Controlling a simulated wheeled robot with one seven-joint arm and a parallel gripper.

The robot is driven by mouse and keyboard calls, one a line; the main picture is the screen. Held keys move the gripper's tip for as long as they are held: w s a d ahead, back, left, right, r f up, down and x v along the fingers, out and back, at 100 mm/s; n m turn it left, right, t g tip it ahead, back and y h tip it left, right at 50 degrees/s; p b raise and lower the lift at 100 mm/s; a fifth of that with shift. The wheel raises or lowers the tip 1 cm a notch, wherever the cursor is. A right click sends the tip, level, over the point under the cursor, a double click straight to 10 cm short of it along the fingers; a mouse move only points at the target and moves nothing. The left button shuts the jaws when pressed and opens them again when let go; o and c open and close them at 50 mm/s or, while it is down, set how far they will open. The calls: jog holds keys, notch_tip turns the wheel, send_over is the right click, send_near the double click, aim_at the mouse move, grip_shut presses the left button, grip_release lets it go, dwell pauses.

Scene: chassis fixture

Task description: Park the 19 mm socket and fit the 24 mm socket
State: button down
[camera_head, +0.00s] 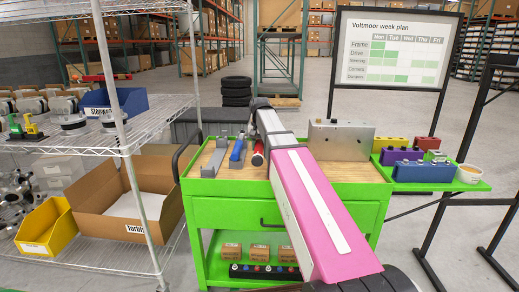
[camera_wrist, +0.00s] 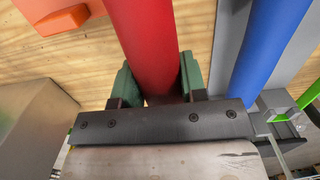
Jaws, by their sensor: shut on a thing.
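My gripper (camera_wrist: 156,82) is shut on a red cylindrical tool (camera_wrist: 150,35), with a green-padded finger on each side of it. In the head view only a short piece of the red tool (camera_head: 258,155) shows beside my arm, over the wooden top of the green cart; my arm hides the rest. A blue cylindrical tool (camera_wrist: 275,40) lies in a grey cradle to the right in the wrist view; it also shows in the head view (camera_head: 237,150). I cannot make out either socket or its size mark.
A grey cradle (camera_head: 215,160) stands at the cart's left. A metal box (camera_head: 345,141) stands at the right of the cart top (camera_head: 362,174). Several coloured blocks and a white cup (camera_head: 469,173) sit on the green side shelf. A wire rack (camera_head: 75,145) stands at left.

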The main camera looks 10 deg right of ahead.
jog(key=shift+r, duration=2)
